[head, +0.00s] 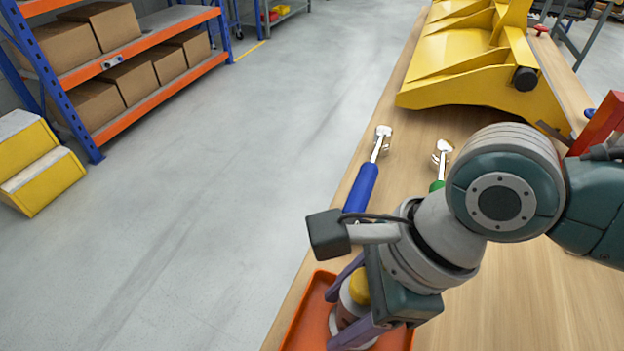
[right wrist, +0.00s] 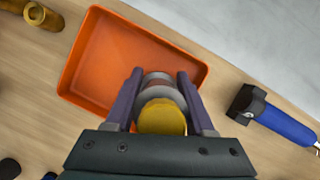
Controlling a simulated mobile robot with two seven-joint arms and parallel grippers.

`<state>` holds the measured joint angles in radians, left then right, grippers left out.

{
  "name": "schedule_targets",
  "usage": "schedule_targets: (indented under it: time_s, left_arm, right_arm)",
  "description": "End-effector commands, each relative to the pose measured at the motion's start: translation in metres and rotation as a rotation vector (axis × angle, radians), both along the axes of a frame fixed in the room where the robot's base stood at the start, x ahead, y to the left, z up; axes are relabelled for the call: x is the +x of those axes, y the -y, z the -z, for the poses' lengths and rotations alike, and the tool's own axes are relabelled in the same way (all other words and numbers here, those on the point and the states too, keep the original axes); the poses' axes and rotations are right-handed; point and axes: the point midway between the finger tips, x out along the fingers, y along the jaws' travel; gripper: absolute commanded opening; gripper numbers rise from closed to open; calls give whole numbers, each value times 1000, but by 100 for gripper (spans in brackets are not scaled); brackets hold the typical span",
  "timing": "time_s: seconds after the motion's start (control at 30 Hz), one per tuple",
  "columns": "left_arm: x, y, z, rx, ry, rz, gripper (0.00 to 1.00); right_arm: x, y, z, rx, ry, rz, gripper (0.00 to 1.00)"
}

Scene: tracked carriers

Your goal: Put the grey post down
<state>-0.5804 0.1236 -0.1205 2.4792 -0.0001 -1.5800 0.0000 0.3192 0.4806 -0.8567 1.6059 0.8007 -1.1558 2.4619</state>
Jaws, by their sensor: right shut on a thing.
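My right gripper (head: 340,303) is shut on a grey post (head: 345,311) with a yellow top and a reddish-brown band. The right wrist view shows the post (right wrist: 160,95) between the two purple-grey fingers, its yellow top toward the camera. The post appears upright over an orange tray (head: 302,312) at the table's near left edge. In the right wrist view the tray (right wrist: 95,62) looks empty apart from the post in front of it. I cannot tell whether the post's base touches the tray floor. My left gripper is not in view.
On the wooden table (head: 515,300) lie a blue-handled tool (head: 361,188) and a green-handled tool (head: 437,185). A big yellow bucket part (head: 470,70) stands farther back. Brass pieces (right wrist: 42,17) lie beyond the tray's other side. A shelf with boxes (head: 110,65) stands across the floor.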

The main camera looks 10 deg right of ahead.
Motion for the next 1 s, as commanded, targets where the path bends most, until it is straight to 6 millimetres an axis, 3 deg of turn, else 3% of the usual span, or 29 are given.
schedule_targets:
  time_s: [0.4,0.43,0.7,1.0]
  left_arm:
    - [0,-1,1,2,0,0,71]
    - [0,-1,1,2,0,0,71]
    - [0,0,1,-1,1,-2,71]
    - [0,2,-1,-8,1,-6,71]
  right_arm:
    - [1,-1,4,3,3,0,0]
    - [0,0,5,0,1,0,56]
    - [0,0,5,0,1,-1,84]
    - [0,0,0,1,2,0,84]
